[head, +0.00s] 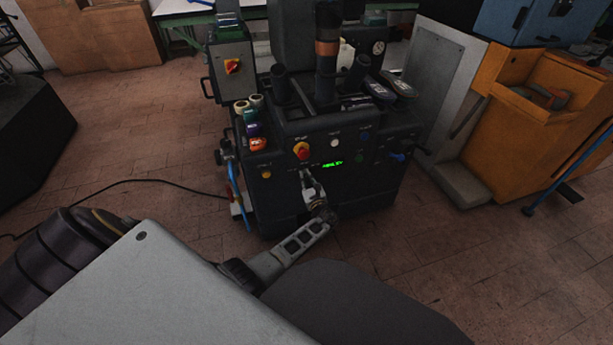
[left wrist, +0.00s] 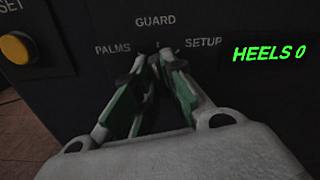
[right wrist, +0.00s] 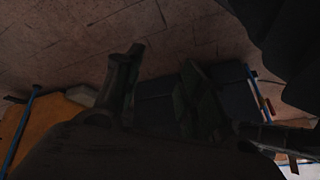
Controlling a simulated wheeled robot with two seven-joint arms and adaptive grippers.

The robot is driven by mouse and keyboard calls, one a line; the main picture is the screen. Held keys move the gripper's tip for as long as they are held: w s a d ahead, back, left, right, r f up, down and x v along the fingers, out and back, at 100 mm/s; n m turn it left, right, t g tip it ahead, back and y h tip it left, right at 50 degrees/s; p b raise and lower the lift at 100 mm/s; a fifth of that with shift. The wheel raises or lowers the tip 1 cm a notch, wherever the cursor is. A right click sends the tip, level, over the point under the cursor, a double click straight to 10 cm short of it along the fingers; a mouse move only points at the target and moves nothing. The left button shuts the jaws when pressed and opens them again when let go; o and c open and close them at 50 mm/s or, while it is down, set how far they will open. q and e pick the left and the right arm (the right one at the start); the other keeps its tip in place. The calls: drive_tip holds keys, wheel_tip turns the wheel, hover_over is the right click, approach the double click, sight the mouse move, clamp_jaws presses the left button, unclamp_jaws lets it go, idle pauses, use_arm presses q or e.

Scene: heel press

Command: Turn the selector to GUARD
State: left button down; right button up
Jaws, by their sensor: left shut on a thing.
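The selector sits on the front panel (head: 290,190) of the dark press, but my left gripper (head: 311,181) covers it. In the left wrist view the labels PALMS (left wrist: 113,49), GUARD (left wrist: 155,21) and SETUP (left wrist: 203,42) stand left, above and right of it. The fingertips of my left gripper (left wrist: 155,60) are shut on the selector below GUARD. Its knob is hidden between them, so I cannot tell which label it points to. My right gripper (right wrist: 158,70) shows dark in the right wrist view, its fingers apart and empty, away from the panel.
A green display (left wrist: 269,53) reads HEELS 0. A yellow button (left wrist: 16,48) is at the panel's left. An orange cabinet (head: 500,140) stands right of the press. A black cable (head: 130,182) crosses the tiled floor.

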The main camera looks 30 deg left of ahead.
use_arm(q)
drive_tip(key=shift+m+p, duration=0.55)
drive_tip(key=shift+m, duration=0.65)
use_arm(e)
drive_tip(key=shift+s+d+r+g+h, duration=0.1)
drive_tip(key=shift+d+r+g+h, duration=0.1)
drive_tip(key=shift+r, duration=0.55)
drive_tip(key=shift+s+d+r+g+h, duration=0.1)
drive_tip(key=shift+d+r, duration=0.1)
drive_tip(key=shift+r, duration=0.5)
use_arm(q)
drive_tip(key=c, duration=1.5)
unclamp_jaws()
drive_tip(key=shift+s+d, duration=0.1)
drive_tip(key=shift+d, duration=0.05)
drive_tip(key=v, duration=1.1)
drive_tip(key=shift+s+d, duration=0.2)
drive_tip(key=shift+d, duration=0.1)
drive_tip(key=shift+s+a, duration=0.1)
